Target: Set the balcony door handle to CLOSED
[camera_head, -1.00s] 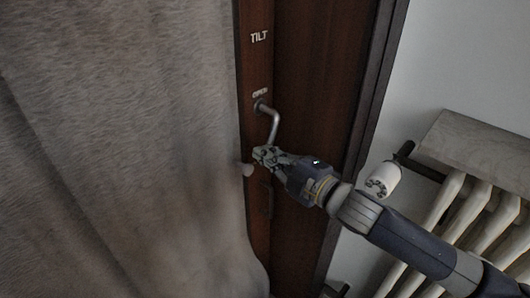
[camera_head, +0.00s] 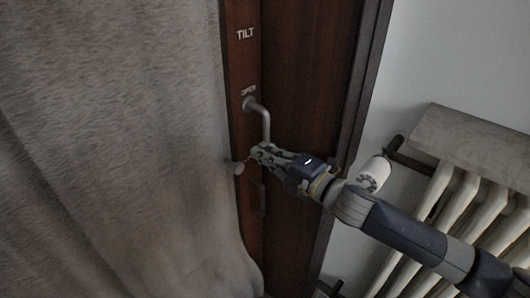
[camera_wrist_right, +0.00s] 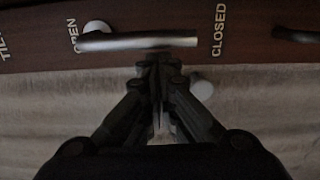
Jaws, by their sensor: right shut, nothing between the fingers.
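The balcony door handle (camera_head: 265,122) is a grey metal lever on the dark brown door frame. Its pivot sits by the OPEN label (camera_head: 248,91), and its lever points down. In the right wrist view the handle (camera_wrist_right: 140,41) lies across the frame from OPEN (camera_wrist_right: 73,36), with its free end close to the CLOSED label (camera_wrist_right: 219,30). The gripper hides CLOSED in the head view. My left gripper is not in view.
A grey-beige curtain (camera_head: 110,150) covers the left, up to the door frame. A pale round knob (camera_head: 238,168) sits at its edge, beside the fingertips. A white radiator (camera_head: 450,205) under a grey shelf (camera_head: 475,143) stands right, with a white valve (camera_head: 372,174) near my right arm.

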